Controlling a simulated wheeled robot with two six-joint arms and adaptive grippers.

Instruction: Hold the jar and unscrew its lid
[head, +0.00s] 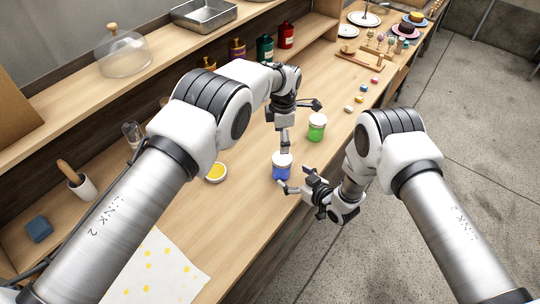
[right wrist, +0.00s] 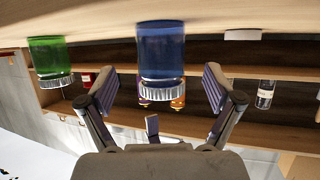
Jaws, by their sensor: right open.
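The blue jar (head: 281,173) with a white lid (head: 282,159) stands upright near the table's front edge. My right gripper (head: 294,179) is open beside it, low and to its right. In the right wrist view, which is upside down, the blue jar (right wrist: 161,50) and its ribbed lid (right wrist: 165,92) appear between the spread fingers, with gaps on both sides. My left gripper (head: 285,146) points down from above, its tip close to the lid in the head view. Whether it touches the lid, and how its fingers stand, I cannot tell.
A green jar (head: 317,127) with a pale lid stands behind and right of the blue jar. A small dish of yellow (head: 216,172) lies to the left. A spotted white cloth (head: 155,272) lies at the front. Small coloured blocks sit towards the back right. The floor is right of the table edge.

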